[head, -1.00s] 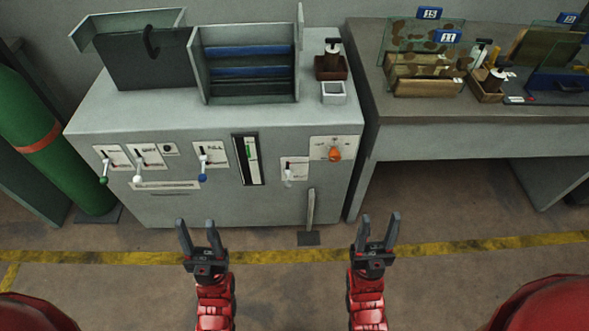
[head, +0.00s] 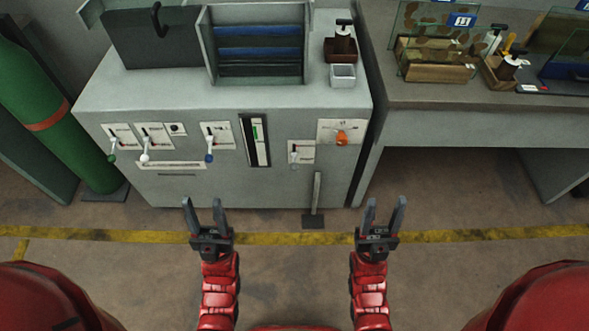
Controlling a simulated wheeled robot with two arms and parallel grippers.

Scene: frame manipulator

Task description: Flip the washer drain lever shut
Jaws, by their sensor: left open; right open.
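The washer (head: 240,190) is a grey cabinet with a row of levers on its front. From left to right are a green-tipped lever (head: 111,157), a white-tipped lever (head: 145,156), a blue-tipped lever (head: 209,156) and a small pale-tipped lever (head: 294,164). All hang downward. Their labels are too small to read, so I cannot tell which is the drain lever. My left gripper (head: 203,202) is open and empty, lower in the picture than the blue-tipped lever and apart from the panel. My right gripper (head: 384,205) is open and empty, to the right of the washer's front.
An orange knob (head: 341,138) sits at the panel's upper right. A green cylinder (head: 60,125) is at left, and a workbench (head: 470,129) at right. The floor before the washer is clear.

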